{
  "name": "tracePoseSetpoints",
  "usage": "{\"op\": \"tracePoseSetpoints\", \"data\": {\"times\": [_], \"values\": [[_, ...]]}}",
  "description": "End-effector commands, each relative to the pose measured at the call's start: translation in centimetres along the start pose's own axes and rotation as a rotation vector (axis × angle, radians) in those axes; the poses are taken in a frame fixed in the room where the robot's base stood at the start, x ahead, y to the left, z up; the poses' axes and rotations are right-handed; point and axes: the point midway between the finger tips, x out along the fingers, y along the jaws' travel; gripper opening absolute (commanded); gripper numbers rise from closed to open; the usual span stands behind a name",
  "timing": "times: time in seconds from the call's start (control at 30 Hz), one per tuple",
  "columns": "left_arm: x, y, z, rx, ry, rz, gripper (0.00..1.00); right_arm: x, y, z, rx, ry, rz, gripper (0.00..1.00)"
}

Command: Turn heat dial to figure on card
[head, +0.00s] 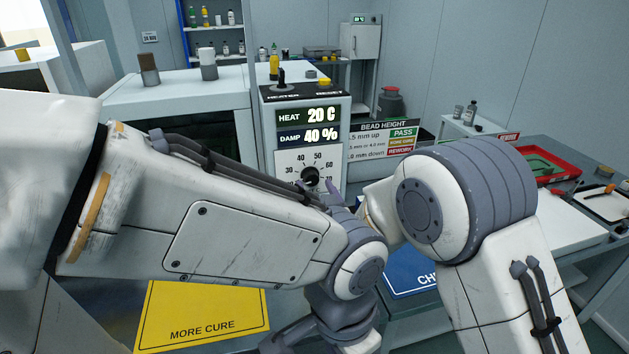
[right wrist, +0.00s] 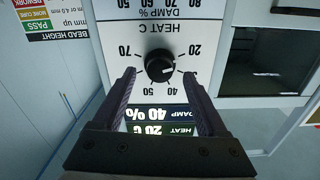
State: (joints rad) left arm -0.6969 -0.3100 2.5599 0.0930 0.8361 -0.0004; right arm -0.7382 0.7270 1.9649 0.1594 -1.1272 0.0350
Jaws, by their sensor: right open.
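The heater box (head: 264,120) stands at the centre of the head view; its display (head: 308,115) reads HEAT 20 C and DAMP 40 %. The black heat dial (head: 311,177) is on its white scale below; it also shows upside down in the right wrist view (right wrist: 159,68). Its white pointer is near the low end of the scale, around the 20 side. My right gripper (right wrist: 159,80) is open, its fingers at either side in front of the dial; contact cannot be seen. My left arm crosses the head view, its fingers hidden or out of frame. I see no card with a heat figure.
A bead height sign (head: 384,138) stands right of the heater box. A yellow MORE CURE mat (head: 200,310) and a blue mat (head: 412,279) lie in front, partly behind my arms. A red tray (head: 562,166) is at right. A damp scale (right wrist: 115,12) adjoins the heat scale.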

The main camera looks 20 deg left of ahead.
Motion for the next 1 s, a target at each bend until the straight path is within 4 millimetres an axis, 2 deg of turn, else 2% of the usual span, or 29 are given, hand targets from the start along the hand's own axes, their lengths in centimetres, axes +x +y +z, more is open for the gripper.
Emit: {"op": "tracePoseSetpoints", "data": {"times": [0.2,0.47,0.53,0.67,0.7,1.0], "values": [[-0.5,0.0,0.0,0.000,0.000,0.000,0.50,1.6,0.0,0.0,-0.001,-0.001,0.000,0.75],[-0.4,0.0,0.0,0.000,0.000,0.000,0.50,1.8,0.0,0.0,0.000,-0.001,0.000,0.75],[-0.4,0.0,0.0,0.000,0.000,0.000,0.50,1.8,0.0,0.0,0.000,-0.001,0.000,0.56],[-0.4,0.0,0.0,0.000,0.000,0.000,0.50,1.8,0.0,0.0,0.000,-0.001,0.000,0.07],[-0.4,0.0,0.0,0.000,0.000,0.000,0.50,1.8,0.0,0.0,0.000,-0.001,0.000,0.00],[0.3,0.0,0.0,0.000,0.000,0.000,0.50,1.8,0.0,0.2,0.032,0.000,0.000,0.00]]}}
